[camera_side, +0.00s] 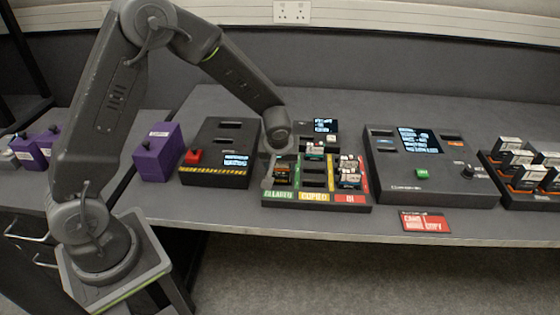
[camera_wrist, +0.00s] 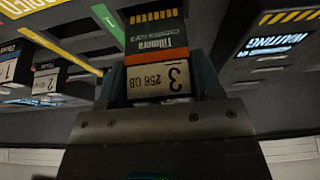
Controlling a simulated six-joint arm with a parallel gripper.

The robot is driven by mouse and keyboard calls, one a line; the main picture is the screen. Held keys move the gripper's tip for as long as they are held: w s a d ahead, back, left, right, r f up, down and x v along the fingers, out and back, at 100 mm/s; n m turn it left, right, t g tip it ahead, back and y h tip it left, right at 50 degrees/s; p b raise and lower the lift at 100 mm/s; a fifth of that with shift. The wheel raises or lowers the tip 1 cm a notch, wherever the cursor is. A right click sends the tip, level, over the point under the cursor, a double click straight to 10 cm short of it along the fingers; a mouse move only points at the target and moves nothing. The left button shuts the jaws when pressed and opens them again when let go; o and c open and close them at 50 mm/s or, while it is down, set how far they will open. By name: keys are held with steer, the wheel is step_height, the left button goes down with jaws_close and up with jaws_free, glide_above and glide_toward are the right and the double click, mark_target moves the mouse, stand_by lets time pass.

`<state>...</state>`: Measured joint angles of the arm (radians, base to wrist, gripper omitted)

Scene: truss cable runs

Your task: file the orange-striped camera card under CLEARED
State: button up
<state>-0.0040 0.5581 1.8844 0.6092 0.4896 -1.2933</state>
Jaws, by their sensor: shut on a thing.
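The orange-striped camera card (camera_wrist: 158,45) is held in my gripper (camera_wrist: 160,85), which is shut on it. The card's white end label reads 3 and 256 GB, upside down in the wrist view. In the side view my gripper (camera_side: 280,158) is over the left, green-marked CLEARED column of the sorting tray (camera_side: 316,203). The CLEARED label (camera_side: 279,195) is at that column's front. Whether the card touches the tray floor is hidden. The tray's yellow COPIED column is in the middle, and the red-marked column at right holds several cards (camera_side: 349,172).
A dark box with a red button (camera_side: 193,156) and a lit screen stands left of the tray. A console with a green button (camera_side: 422,173) stands right. A rack of cards (camera_side: 525,165) is at far right. A red sign (camera_side: 425,221) lies at the table's front edge.

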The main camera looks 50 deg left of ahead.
mark_target(280, 170)
steer(key=shift+f, duration=1.55)
stand_by(1.6)
steer(key=o, duration=1.2)
steer(key=shift+r, duration=0.1)
steer(key=shift+r, duration=3.7)
